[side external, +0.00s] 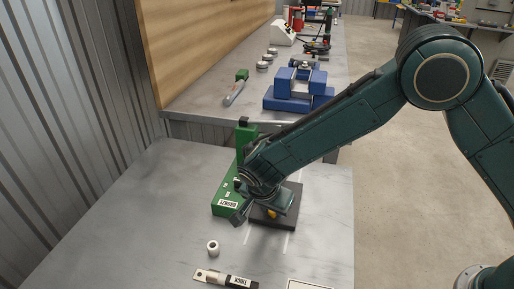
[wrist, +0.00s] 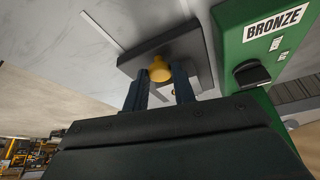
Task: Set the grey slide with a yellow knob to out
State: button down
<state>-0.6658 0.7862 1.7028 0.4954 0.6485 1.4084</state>
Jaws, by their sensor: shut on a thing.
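The yellow knob (side external: 272,213) stands on the slide's dark grey plate (side external: 287,216) on the near bench. In the wrist view the knob (wrist: 160,69) sits at the tips of my two blue fingers, against the grey slide body (wrist: 198,50). My gripper (side external: 268,207) points down over the plate and is shut on the knob; its fingers (wrist: 159,88) lie on either side of it. My wrist covers part of the plate in the side view. I cannot read any in or out marking.
A green box labelled BRONZE (side external: 228,204) stands close to the left of the plate, with an upright part behind. A white ring (side external: 213,248) and a THICK-labelled strip (side external: 226,278) lie in front. A blue vise-like fixture (side external: 298,91) is on the far bench. The bench's left side is clear.

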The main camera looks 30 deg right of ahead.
jog(key=s+a, duration=0.5)
jog(key=shift+s+a, duration=0.1)
jog(key=c, duration=1.1)
grip_release()
jog(key=shift+c, duration=0.2)
jog(key=shift+r, duration=0.1)
jog(key=v, duration=1.3)
jog(key=shift+r, duration=0.35)
